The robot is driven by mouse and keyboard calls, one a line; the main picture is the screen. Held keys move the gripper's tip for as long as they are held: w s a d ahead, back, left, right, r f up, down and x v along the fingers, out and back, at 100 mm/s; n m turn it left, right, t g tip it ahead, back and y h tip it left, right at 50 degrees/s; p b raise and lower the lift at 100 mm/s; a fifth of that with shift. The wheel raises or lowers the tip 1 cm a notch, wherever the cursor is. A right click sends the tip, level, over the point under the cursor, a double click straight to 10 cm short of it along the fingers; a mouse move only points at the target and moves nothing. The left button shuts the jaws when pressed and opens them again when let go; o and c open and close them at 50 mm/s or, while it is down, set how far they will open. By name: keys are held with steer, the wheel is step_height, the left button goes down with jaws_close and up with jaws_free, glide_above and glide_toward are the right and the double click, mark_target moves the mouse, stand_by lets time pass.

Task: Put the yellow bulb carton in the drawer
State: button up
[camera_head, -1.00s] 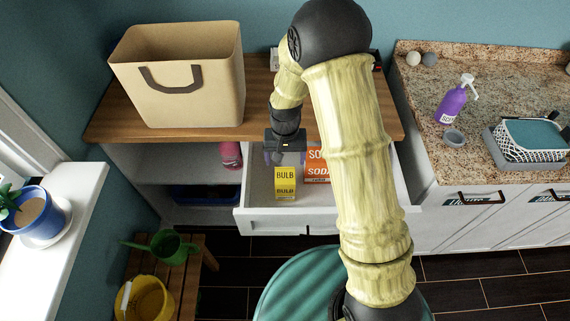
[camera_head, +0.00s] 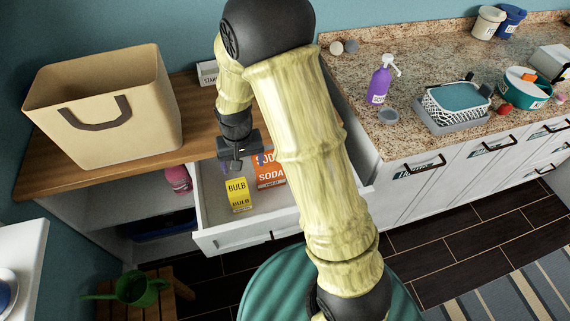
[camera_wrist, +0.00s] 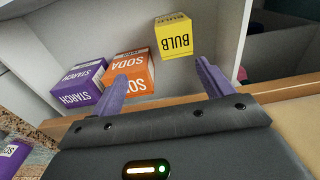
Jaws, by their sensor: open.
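The yellow bulb carton (camera_head: 238,194) stands inside the open white drawer (camera_head: 220,236), near its left front part. In the wrist view the yellow carton (camera_wrist: 175,38) is at the top, beyond the fingertips. My gripper (camera_head: 243,164) is open and empty, over the back of the drawer. In the wrist view its purple fingers (camera_wrist: 160,80) are spread apart, with nothing between them. A gap shows between the fingers and the yellow carton.
An orange soda box (camera_head: 270,170) stands in the drawer beside the yellow carton. A purple starch box (camera_wrist: 78,84) is also in the drawer. A tan basket (camera_head: 110,105) stands on the wooden top (camera_head: 195,125) above. A granite counter is at the right.

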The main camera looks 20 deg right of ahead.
steer(key=s+d+r+t, duration=0.2)
steer(key=s+d+r, duration=0.8)
steer(key=s, duration=0.2)
steer(key=shift+s+r, duration=0.15)
steer(key=shift+s, duration=0.1)
stand_by(0.4)
